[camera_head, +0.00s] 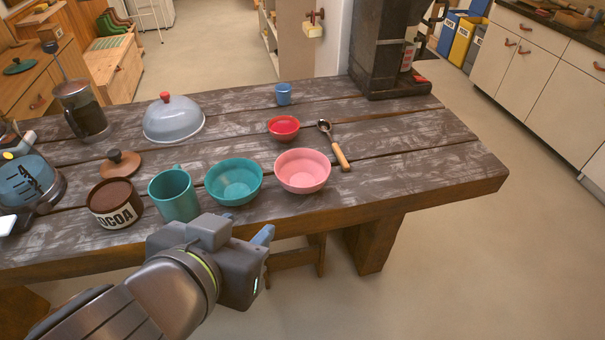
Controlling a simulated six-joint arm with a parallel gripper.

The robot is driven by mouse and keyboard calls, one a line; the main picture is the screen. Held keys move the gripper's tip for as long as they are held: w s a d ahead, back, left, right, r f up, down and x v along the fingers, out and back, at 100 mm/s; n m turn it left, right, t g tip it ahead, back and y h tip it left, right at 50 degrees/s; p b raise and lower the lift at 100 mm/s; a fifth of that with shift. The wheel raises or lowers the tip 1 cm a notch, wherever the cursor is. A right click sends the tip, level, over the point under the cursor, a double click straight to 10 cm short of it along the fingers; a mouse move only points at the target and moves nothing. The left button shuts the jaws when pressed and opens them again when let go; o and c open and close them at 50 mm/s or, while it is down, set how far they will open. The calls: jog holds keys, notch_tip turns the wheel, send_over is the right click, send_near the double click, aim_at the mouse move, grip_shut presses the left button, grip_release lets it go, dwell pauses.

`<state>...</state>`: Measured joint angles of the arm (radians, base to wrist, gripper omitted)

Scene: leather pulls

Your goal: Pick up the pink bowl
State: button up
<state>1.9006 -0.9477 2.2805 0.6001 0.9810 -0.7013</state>
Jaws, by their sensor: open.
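The pink bowl (302,171) stands upright and empty near the front edge of the wooden table, right of the teal bowl. My gripper (258,243) is in front of the table's front edge, below and left of the pink bowl and apart from it. One blue fingertip shows clearly; the other is mostly hidden behind the gripper body. The gripper is open and I see nothing held in it.
A teal bowl (234,181) is close at the pink bowl's left, with a teal mug (174,194) and a cocoa tin (115,204) further left. The table's right end (430,163) is clear.

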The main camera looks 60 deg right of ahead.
jog(key=m+g+y, duration=0.1)
jog(key=m+y, duration=0.3)
jog(key=y, duration=0.3)
send_over(323, 177)
jog(key=s+a, duration=0.2)
jog(key=a, duration=0.4)
jog(key=shift+h, duration=0.3)
jog(key=x, duration=1.6)
jog(key=shift+s+a, duration=0.2)
jog(key=shift+s, duration=0.05)
jog(key=shift+c, duration=0.3)
grip_shut()
